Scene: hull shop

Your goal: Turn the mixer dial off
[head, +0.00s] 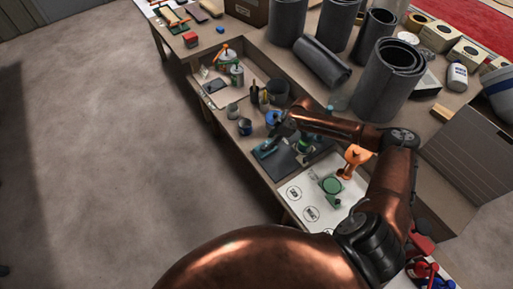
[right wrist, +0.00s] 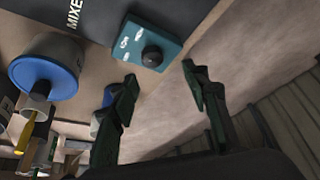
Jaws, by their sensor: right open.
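The mixer dial is a dark round knob (right wrist: 152,56) on a teal control box (right wrist: 168,32), seen in the right wrist view. White markings sit beside the knob, too small and tilted to read, so its setting cannot be told. The teal box also shows small in the head view (head: 265,151), at the bench's front edge. My right gripper (right wrist: 159,71) is open and empty, its fingertips just short of the box with the knob ahead of and between them, apart from it. In the head view the right gripper (head: 275,138) is small and partly merges with the bench clutter. My left gripper is not in view.
The floor (head: 110,140) is clear.

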